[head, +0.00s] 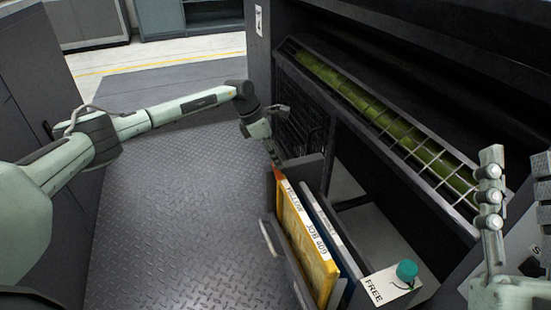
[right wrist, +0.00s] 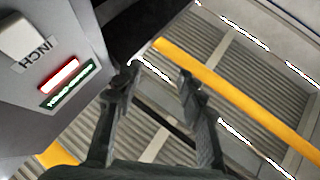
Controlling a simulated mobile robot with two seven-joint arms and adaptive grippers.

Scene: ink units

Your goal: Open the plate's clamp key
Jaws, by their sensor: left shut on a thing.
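A yellow plate (head: 305,247) labelled "YELLOW JOB 409" stands in a dark rack. My left gripper (head: 276,158) is at the far upper corner of this plate. It is shut on a small orange-red piece (head: 279,174); I cannot tell whether this piece belongs to the plate or is a separate key. No clamp key can be made out clearly. My right gripper (right wrist: 158,88) is open and empty in the right wrist view, in front of a yellow bar (right wrist: 235,98) and ribbed grey panels.
Another plate (head: 330,235) stands in the rack beside the yellow one. A teal knob (head: 407,269) sits on a "FREE" label at the rack's near end. The patterned floor (head: 190,220) is clear.

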